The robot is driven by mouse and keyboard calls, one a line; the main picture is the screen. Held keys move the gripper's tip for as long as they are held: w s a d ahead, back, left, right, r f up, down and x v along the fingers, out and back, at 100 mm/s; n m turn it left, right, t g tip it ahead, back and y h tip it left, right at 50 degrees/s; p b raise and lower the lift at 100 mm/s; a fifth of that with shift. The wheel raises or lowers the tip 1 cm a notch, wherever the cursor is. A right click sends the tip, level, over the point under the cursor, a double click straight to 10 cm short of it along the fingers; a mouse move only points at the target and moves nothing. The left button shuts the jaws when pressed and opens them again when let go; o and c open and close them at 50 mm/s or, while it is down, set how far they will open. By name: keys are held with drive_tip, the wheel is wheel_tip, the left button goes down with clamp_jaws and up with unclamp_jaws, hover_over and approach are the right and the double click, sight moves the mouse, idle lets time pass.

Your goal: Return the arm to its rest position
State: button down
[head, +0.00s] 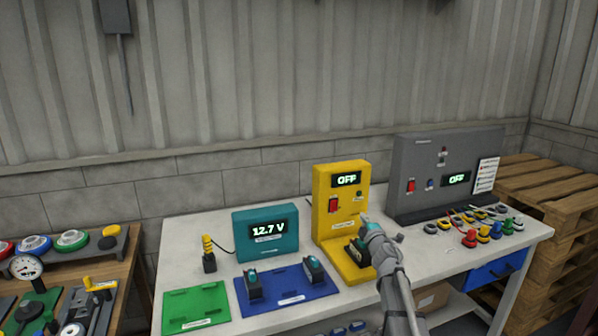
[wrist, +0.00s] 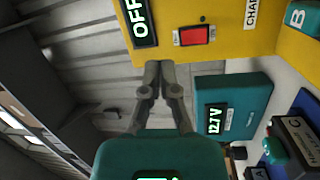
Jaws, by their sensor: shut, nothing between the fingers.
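My gripper (head: 365,217) is at the end of my arm, in front of the yellow charger (head: 325,208) in the head view. In the wrist view my gripper (wrist: 158,66) has its two fingers together with nothing between them. The yellow charger (wrist: 250,40) fills the top of that view, its display reading OFF, with a red switch (wrist: 194,36) beside it. A dark battery (head: 357,252) sits on the charger's base, partly behind my arm. I cannot tell from these views whether the fingertips touch the charger.
A teal meter (head: 265,243) reads 12.7 V. Two batteries (head: 313,270) stand on a blue mat (head: 285,300) beside a green mat (head: 196,309). A grey panel (head: 410,155) reads OFF, with colored connectors (head: 470,238) in front. Pallets (head: 560,190) stand right, another bench (head: 115,265) left.

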drive_tip(key=s+d+f+m+g+h+p, duration=0.25)
drive_tip(key=s+m+g+h, duration=0.2)
drive_tip(key=s+m, duration=0.25)
drive_tip(key=s+d+f+m+g+h+p, duration=0.2)
drive_tip(key=s+f+m+g+h+p, duration=0.1)
drive_tip(key=s+f+m+g, duration=0.25)
drive_tip(key=s+a+f+m+g+y+p, duration=0.1)
drive_tip(key=s+a+g, duration=0.3)
drive_tip(key=s, duration=0.6)
drive_tip(key=s+a+f+m+g+y+p, duration=0.1)
drive_tip(key=s+a+m+g+y+p, duration=0.2)
drive_tip(key=s+a, duration=0.4)
drive_tip(key=s+m+g+y, duration=0.1)
drive_tip(key=s+g, duration=0.1)
drive_tip(key=s, duration=0.2)
drive_tip(key=shift+f, duration=0.35)
